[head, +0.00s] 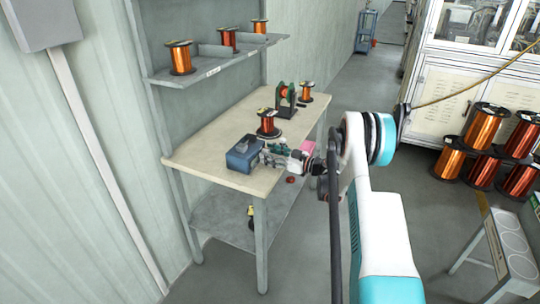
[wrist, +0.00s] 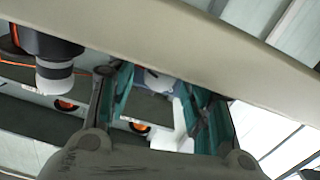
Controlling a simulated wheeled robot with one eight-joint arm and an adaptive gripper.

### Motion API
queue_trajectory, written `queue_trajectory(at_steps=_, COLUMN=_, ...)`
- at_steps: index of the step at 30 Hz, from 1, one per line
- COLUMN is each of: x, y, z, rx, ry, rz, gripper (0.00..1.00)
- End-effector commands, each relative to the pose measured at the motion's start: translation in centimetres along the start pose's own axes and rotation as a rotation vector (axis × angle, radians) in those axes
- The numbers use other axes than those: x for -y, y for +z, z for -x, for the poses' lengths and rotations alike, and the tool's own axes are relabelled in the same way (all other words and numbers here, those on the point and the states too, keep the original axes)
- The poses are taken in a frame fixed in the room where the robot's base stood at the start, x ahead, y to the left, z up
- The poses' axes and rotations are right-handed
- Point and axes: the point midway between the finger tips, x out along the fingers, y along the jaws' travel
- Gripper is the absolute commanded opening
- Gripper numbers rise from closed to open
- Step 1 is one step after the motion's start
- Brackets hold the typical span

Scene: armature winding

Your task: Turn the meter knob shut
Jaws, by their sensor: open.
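A blue-grey box (head: 243,154), which looks like the meter, sits on the near end of the workbench. I cannot make out its knob in the head view. My gripper (head: 270,155) is close to the right of this box, low over the bench's front edge; I cannot tell if they touch. In the wrist view my gripper (wrist: 158,88) is open, with its two green-dark fingers apart. A small blue-white part (wrist: 153,82) shows between the fingers, partly hidden; I cannot tell whether it is the knob.
The workbench (head: 210,150) also carries a copper spool (head: 268,122) just behind my gripper, a green winding stand (head: 286,95) and another spool (head: 306,92). A wall shelf (head: 215,66) holds more spools. Several large spools (head: 484,125) are stacked at right. The bench's left part is clear.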

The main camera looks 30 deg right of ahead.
Motion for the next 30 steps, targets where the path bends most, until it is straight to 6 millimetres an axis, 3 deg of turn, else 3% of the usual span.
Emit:
queue_trajectory(at_steps=1, x=0.0, y=-0.01, z=0.01, rx=0.0, ry=0.0, rz=0.0, gripper=0.45)
queue_trajectory(at_steps=6, x=0.0, y=0.0, z=0.02, rx=0.0, ry=0.0, rz=0.0, gripper=0.06)
queue_trajectory(at_steps=7, x=0.01, y=0.0, z=0.02, rx=0.0, ry=0.0, rz=0.0, gripper=0.03)
queue_trajectory(at_steps=17, x=0.0, y=0.0, z=0.01, rx=0.0, ry=0.0, rz=-0.03, gripper=0.03)
queue_trajectory(at_steps=30, x=-0.07, y=0.0, z=0.01, rx=0.006, ry=-0.001, rz=-0.301, gripper=0.03)
